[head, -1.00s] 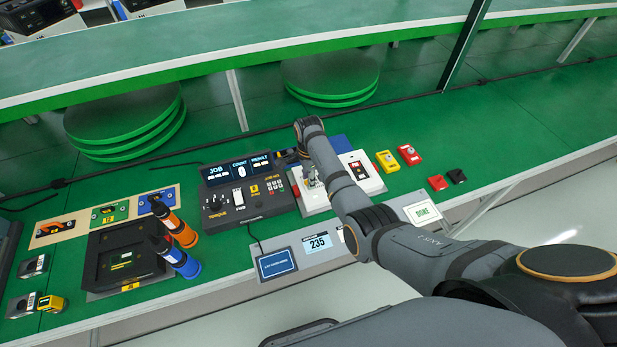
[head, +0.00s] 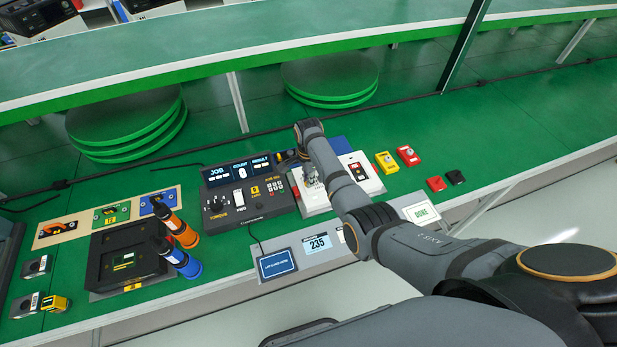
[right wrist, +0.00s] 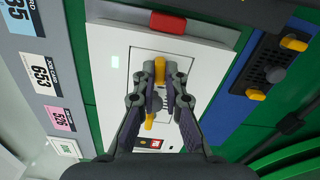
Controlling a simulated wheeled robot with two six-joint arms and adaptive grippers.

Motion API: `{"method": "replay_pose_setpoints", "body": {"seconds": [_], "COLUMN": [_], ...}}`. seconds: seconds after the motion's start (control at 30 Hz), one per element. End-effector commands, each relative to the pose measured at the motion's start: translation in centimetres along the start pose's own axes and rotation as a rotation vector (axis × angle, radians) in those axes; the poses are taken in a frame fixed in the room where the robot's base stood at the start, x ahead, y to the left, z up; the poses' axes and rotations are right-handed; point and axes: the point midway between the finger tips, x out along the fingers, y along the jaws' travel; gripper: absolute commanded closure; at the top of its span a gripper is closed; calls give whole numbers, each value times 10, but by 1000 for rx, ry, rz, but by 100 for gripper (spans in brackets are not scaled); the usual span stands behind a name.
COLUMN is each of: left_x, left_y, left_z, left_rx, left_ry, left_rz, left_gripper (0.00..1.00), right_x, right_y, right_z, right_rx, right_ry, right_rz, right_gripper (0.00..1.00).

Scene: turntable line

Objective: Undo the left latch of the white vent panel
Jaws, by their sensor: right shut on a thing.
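The white vent panel (head: 317,206) lies on the green bench; it fills the middle of the right wrist view (right wrist: 115,95). There, one yellow latch (right wrist: 160,72) stands at the end of the vent square nearest the red block, and a second yellow latch (right wrist: 149,122) shows lower, between my fingers. My right gripper (right wrist: 160,76) is shut on the upper latch, which is the left one as seen from the head. In the head view my right gripper (head: 311,177) is over the panel, and my arm hides part of it. My left gripper is out of view.
A black control box (head: 247,192) stands left of the panel. A red block (right wrist: 167,22) sits close to the held latch. A blue tray (right wrist: 238,95) runs along one side. Yellow (head: 386,162) and red (head: 408,155) blocks lie to the right.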

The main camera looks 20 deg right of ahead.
Motion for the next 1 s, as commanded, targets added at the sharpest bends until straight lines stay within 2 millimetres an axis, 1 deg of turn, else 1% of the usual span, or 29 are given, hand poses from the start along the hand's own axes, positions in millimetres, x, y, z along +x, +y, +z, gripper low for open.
{"method": "replay_pose_setpoints", "body": {"seconds": [0.03,0.1,0.4,1.0], "left_x": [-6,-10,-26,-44], "left_y": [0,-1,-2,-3], "left_z": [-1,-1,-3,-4], "left_rx": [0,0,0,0], "left_ry": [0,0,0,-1], "left_rz": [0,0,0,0], "left_gripper": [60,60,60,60], "right_x": [-3,-3,-3,-2], "right_y": [1,1,0,0], "right_z": [0,0,0,0], "right_rx": [-36,-97,-382,-949], "right_ry": [-1,-1,-1,-1], "right_rz": [2,3,1,1], "right_gripper": [100,100,100,100]}}
